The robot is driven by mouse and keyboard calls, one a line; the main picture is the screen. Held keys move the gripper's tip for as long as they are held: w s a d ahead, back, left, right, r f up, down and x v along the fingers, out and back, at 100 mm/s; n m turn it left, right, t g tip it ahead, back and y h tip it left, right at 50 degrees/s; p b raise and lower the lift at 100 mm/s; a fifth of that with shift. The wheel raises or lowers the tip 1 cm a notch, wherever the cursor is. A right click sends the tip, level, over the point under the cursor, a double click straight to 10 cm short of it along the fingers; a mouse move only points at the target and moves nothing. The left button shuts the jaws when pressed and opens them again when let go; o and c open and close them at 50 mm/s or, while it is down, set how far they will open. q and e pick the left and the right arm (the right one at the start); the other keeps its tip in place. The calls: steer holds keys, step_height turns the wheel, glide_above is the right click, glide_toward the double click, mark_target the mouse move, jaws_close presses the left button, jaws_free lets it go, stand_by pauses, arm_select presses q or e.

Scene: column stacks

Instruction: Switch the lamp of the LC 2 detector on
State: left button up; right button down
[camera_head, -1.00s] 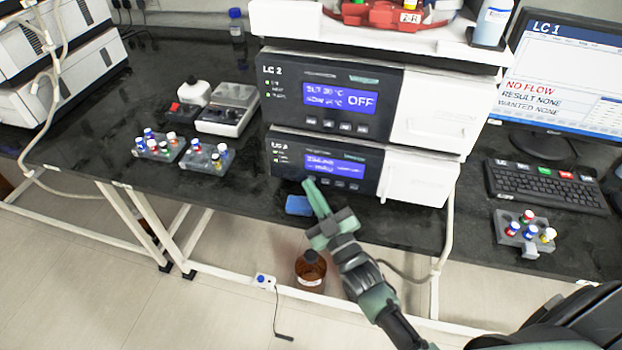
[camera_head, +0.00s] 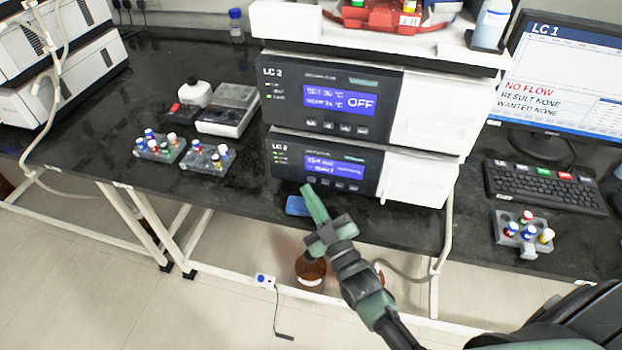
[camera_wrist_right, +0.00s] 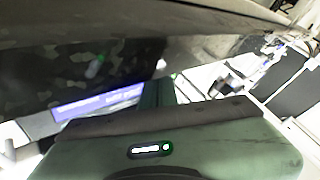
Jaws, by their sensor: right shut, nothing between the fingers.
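The LC 2 stack has two modules. The lower module (camera_head: 325,168), taken as the detector, has a lit blue display (camera_head: 335,166) whose small text I cannot read, and a row of buttons (camera_head: 340,185) below it. My right gripper (camera_head: 308,190) is shut and empty, its fingertips at the left end of that button row. I cannot tell whether they touch a button. In the right wrist view the shut fingers (camera_wrist_right: 158,95) point at the panel, with the blue display (camera_wrist_right: 95,106) beside them. My left gripper is not in view.
The upper LC 2 module (camera_head: 330,100) shows OFF. A blue block (camera_head: 297,206) lies on the bench just left of my fingers. Vial racks (camera_head: 160,147) stand to the left, with another rack (camera_head: 523,234) and a keyboard (camera_head: 545,186) to the right. A brown bottle (camera_head: 310,272) is below.

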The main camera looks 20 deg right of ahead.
steer(key=s+a, duration=0.1)
steer(key=s, duration=0.1)
steer(key=s+a+p, duration=0.1)
steer(key=s, duration=0.1)
steer(key=shift+a, duration=0.4)
steer(key=shift+s, duration=0.1)
stand_by(0.7)
